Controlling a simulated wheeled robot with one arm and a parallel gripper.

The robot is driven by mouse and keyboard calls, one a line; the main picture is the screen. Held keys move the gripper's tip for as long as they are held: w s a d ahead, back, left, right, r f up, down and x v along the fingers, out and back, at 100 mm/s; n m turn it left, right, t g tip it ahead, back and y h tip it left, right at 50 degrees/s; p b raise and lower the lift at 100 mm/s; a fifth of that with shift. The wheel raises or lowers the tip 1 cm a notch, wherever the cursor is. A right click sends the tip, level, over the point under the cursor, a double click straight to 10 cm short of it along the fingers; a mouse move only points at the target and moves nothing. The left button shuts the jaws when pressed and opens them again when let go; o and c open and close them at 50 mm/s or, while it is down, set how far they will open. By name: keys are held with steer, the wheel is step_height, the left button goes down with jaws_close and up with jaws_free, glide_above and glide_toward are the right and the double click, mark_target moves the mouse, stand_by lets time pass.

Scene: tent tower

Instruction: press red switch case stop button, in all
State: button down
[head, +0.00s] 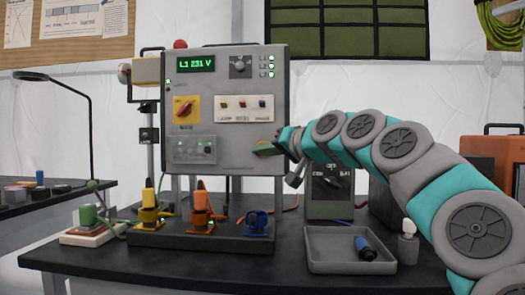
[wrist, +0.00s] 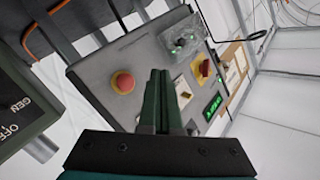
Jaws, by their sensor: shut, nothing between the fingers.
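The grey switch case (head: 224,85) stands on legs over the table, with a green lit display reading L1 231 V. In the wrist view the red stop button (wrist: 123,82) on its yellow ring sits on the panel of the switch case (wrist: 150,55), left of the fingertips. In the head view my gripper (head: 264,149) is at the lower right of the panel and mostly hides the button. My gripper (wrist: 160,74) is shut and empty, its green fingers pointing at the panel beside the button. Contact with the panel cannot be told.
A red rotary switch on yellow (head: 186,107) and a clear cover (head: 194,149) are on the panel's left. Below stand yellow, orange and blue plugs on a dark base (head: 200,238). A grey tray (head: 349,262) and a green box (head: 329,193) are at right.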

steer(key=w+p, duration=0.4)
steer(key=w, duration=0.4)
steer(key=shift+w+p, duration=0.25)
steer(key=shift+p, duration=0.1)
steer(key=shift+d, duration=0.1)
stand_by(1.7)
steer(key=shift+w+p, duration=0.35)
steer(key=shift+w, duration=0.05)
steer(key=shift+w+p, duration=0.35)
steer(key=shift+w, duration=0.25)
stand_by(0.7)
steer(key=shift+s+f, duration=0.1)
steer(key=shift+s, duration=0.05)
steer(key=shift+s+b, duration=0.8)
steer(key=shift+s, duration=0.05)
